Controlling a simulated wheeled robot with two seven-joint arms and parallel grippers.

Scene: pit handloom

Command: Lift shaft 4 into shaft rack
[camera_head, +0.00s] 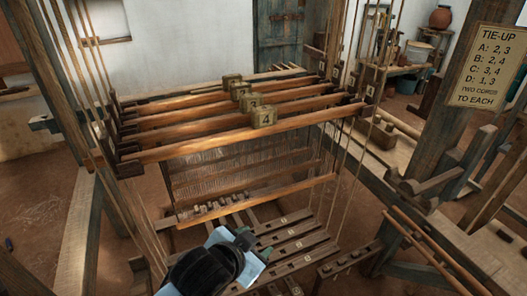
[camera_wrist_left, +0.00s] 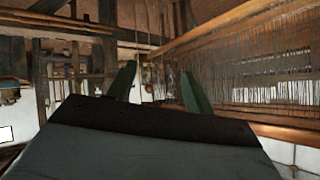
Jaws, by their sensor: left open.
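Shaft 4 is the nearest wooden bar (camera_head: 200,146), with a block marked 4 (camera_head: 263,117) on it. Its heddles hang down to a lower bar (camera_head: 290,190). The other shafts lie behind it in a row. Dark notched blocks at the bar ends (camera_head: 128,168) may be the shaft rack; I cannot tell for sure. My left gripper (camera_head: 254,245) is below and in front of shaft 4, over the treadles, touching nothing visible. In the left wrist view its green fingers (camera_wrist_left: 158,75) are apart and empty, with heddles (camera_wrist_left: 270,80) to the right. My right gripper is not seen.
Numbered treadles (camera_head: 290,247) lie below the shafts. Cords hang at both sides, and a heavy post (camera_head: 425,105) stands right, bearing a tie-up sign (camera_head: 491,66). A wooden beam (camera_head: 80,235) runs along the left. Open space lies between shaft 4 and my gripper.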

